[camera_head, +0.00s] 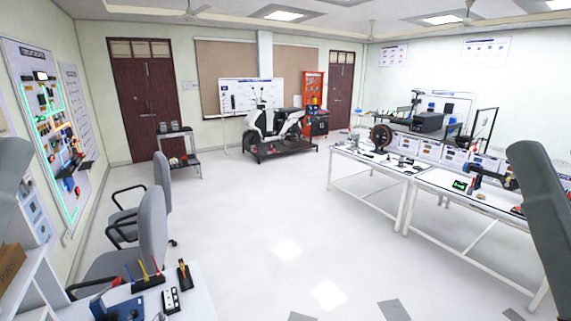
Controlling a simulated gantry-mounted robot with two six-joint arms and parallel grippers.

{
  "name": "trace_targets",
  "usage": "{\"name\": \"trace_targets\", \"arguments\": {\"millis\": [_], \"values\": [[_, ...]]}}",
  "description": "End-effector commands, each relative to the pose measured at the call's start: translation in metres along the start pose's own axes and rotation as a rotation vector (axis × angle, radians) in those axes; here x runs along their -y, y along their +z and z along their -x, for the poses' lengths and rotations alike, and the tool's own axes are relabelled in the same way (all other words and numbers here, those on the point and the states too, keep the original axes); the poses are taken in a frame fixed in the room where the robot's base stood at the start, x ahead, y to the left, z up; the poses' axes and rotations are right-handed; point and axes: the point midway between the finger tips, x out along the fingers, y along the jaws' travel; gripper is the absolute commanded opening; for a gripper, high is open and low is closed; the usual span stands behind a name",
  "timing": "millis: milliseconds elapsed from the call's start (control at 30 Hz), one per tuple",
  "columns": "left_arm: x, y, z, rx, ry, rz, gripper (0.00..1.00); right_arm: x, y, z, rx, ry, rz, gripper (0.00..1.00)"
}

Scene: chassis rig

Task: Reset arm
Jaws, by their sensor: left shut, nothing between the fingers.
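A smooth grey part of my left arm (8,185) shows at the left edge of the head view, in front of the wall and the white shelf unit. A larger grey part of my right arm (543,215) rises at the right edge and covers the end of the right-hand table. I can make out no gripper fingers of either arm. Nothing is seen held.
White workbenches (450,186) with parts and tools stand at the right. Grey chairs (150,230) and a small table (198,306) with tools are at the lower left. A white scooter (272,125) stands at the back. The middle floor (265,205) is clear.

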Motion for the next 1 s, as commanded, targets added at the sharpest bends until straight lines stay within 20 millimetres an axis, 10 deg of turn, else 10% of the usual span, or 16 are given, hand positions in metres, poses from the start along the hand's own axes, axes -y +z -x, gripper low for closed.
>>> {"name": "trace_targets", "arguments": {"millis": [33, 400, 1000], "values": [[0.001, -0.030, -0.032, -0.004, -0.001, 0.001, 0.00, 0.000, -0.032, -0.032, -0.008, 0.000, 0.000, 0.56], [0.002, -0.105, -0.115, 0.000, -0.002, 0.003, 0.00, 0.000, -0.109, -0.114, -0.008, 0.000, 0.000, 0.56], [0.002, -0.105, -0.115, 0.000, -0.002, 0.004, 0.00, 0.000, -0.109, -0.114, -0.007, 0.000, 0.000, 0.56]]}}
